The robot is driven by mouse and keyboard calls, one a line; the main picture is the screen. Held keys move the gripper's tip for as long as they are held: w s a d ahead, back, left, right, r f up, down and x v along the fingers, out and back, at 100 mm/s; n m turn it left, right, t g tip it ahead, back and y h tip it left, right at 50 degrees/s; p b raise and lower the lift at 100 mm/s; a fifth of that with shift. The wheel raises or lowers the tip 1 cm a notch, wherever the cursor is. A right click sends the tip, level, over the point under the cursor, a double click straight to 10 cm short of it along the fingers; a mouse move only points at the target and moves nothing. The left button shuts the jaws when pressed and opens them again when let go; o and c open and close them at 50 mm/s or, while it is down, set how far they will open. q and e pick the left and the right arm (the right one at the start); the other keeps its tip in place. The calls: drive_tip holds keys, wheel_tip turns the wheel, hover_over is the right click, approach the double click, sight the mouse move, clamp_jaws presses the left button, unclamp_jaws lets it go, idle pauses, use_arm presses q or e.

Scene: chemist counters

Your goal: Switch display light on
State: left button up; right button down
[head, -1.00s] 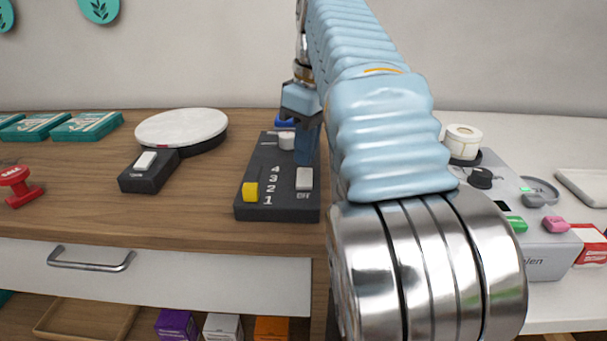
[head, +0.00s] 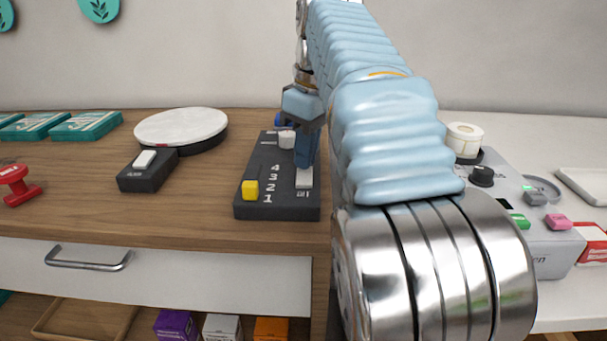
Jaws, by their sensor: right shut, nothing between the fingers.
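A dark control box (head: 260,207) lies on the wooden counter, with a yellow slider knob (head: 250,190) beside the numbers 1 to 4. A white rocker switch (head: 304,179) is at its right front, with a small label below it. A white knob (head: 287,140) sits farther back on the box. My right gripper (head: 305,158) is shut and empty, pointing down at the box; its tips are at the back edge of the white switch. I cannot tell whether they touch. My right arm hides the area right of the box. My left gripper is not in view.
A round white-topped turntable (head: 181,124) and a small black box with a white switch (head: 147,172) stand left of the control box. A red stamp-like item (head: 15,184) is at far left. A grey device (head: 550,242) stands at right.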

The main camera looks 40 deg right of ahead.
drive_tip(key=shift+f, duration=0.35)
wheel_tip(320, 180, up, 3)
drive_tip(key=p, duration=0.2)
drive_tip(key=shift+p, duration=0.3)
drive_tip(key=shift+r, duration=2.05)
